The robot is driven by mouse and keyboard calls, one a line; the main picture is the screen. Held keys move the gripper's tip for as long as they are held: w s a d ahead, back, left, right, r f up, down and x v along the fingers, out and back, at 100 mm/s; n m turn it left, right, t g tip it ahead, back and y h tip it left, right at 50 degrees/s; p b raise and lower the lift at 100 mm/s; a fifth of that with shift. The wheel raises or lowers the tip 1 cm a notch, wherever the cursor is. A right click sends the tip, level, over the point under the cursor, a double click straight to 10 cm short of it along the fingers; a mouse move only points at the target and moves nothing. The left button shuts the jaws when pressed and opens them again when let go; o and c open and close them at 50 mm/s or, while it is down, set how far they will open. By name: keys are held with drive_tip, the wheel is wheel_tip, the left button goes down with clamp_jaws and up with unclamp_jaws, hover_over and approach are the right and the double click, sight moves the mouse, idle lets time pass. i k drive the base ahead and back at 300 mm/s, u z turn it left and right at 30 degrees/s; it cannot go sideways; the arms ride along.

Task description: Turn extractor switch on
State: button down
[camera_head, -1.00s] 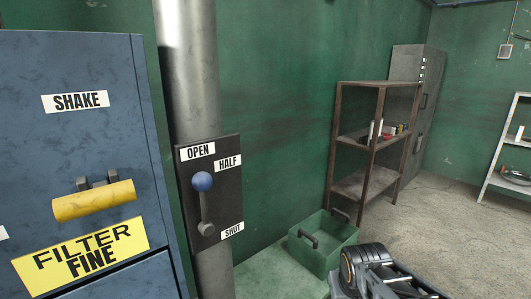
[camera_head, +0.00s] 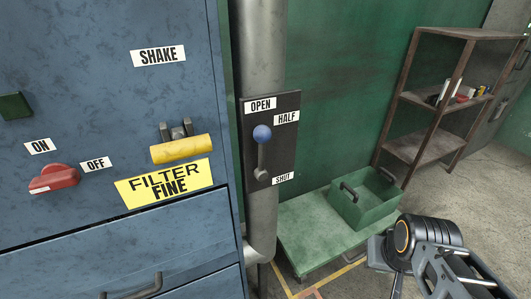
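A red rotary switch (camera_head: 54,179) sits low on the left of the blue cabinet front, near the picture's left edge. An ON label (camera_head: 39,146) is above it and an OFF label (camera_head: 95,164) is to its upper right. Its long axis lies roughly sideways; I cannot tell for certain which label it points to. Part of my arm shows at the lower right, far from the switch and apart from it. I cannot make out my gripper's fingers in this view.
A green bin (camera_head: 365,205) stands on a low green platform (camera_head: 307,236).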

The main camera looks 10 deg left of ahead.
sight(55, 176)
drive_tip(key=z, duration=0.25)
drive_tip(key=k, duration=0.35)
drive_tip(key=u, duration=0.85)
drive_tip(key=i, duration=0.25)
drive_tip(key=u, duration=2)
drive_tip(key=k, duration=0.5)
drive_tip(key=u, duration=1.2)
drive_tip(key=i, duration=0.75)
drive_tip(key=z, duration=0.55)
